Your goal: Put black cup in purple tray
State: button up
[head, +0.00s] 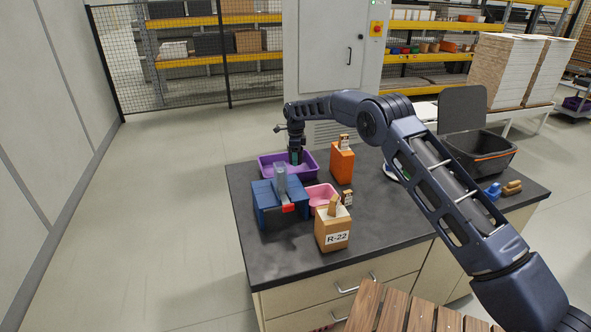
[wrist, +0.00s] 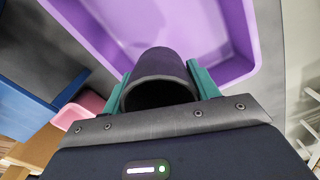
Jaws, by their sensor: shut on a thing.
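The black cup (wrist: 160,68) shows in the wrist view between the two green fingers of my gripper (wrist: 160,80), with its open rim facing the camera. My gripper is shut on it. The purple tray (wrist: 243,35) lies beyond and below the cup in the wrist view. In the head view the purple tray (head: 268,172) sits at the far left of the dark tabletop. There my gripper (head: 295,157) points down over the tray, and the cup is too small and dark to make out. I cannot tell whether the cup touches the tray floor.
A blue box (head: 268,205) stands just in front of the tray, with a pink tray (head: 321,197) beside it. An orange box (head: 342,163) stands right of the purple tray. A cardboard box labelled R-22 (head: 332,228) is nearer. A black bin (head: 478,155) is at right.

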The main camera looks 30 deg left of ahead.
jog(key=shift+f, duration=3.2)
jog(key=shift+f, duration=0.15)
jog(key=o, duration=0.7)
notch_tip(320, 180, up, 12)
jog(key=shift+r, duration=0.15)
